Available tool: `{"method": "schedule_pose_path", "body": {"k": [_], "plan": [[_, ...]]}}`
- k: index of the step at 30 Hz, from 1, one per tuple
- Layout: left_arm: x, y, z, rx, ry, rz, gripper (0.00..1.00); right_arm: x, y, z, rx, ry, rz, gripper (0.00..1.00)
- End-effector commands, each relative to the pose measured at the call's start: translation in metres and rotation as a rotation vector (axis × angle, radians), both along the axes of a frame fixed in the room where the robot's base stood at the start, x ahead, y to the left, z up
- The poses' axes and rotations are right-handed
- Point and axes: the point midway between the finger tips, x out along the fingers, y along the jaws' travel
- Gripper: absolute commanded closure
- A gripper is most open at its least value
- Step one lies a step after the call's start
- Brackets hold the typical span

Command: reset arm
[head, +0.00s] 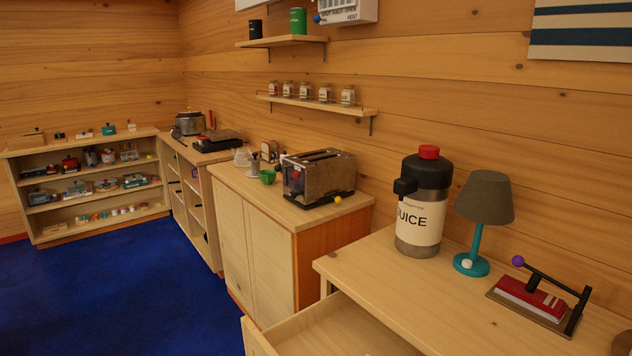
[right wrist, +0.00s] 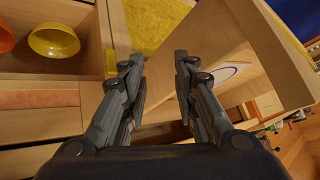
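My right gripper (right wrist: 157,68) shows in the right wrist view with its two fingers apart. Nothing is clearly held between them. A pale wooden panel (right wrist: 228,58) lies beyond and to the right of the fingers; I cannot tell whether they touch it. The head view shows neither gripper clearly. My left gripper is not in view.
A pulled-out drawer (head: 325,330) juts from the near counter (head: 400,283). On that counter stand a juice dispenser (head: 424,200), a lamp (head: 484,212) and a red lever device (head: 530,297). A yellow bowl (right wrist: 54,37) sits left in the wrist view. Blue floor (head: 130,290) is clear.

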Motion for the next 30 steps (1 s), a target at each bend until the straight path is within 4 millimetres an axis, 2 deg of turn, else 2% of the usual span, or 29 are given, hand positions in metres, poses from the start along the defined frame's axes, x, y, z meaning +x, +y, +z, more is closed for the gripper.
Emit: {"method": "schedule_pose_path", "body": {"k": [6,13,23,30], "plan": [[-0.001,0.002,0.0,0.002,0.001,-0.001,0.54,-0.038,0.017,-0.012,-0.147,0.231,0.231,0.73],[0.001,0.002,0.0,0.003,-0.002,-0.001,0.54,-0.074,0.033,-0.016,-0.22,0.404,0.475,0.73],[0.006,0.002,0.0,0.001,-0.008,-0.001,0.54,-0.059,0.035,-0.115,-0.214,0.442,0.473,0.73],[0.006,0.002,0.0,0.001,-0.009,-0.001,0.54,-0.069,0.035,-0.215,-0.208,0.483,0.483,0.73]]}}
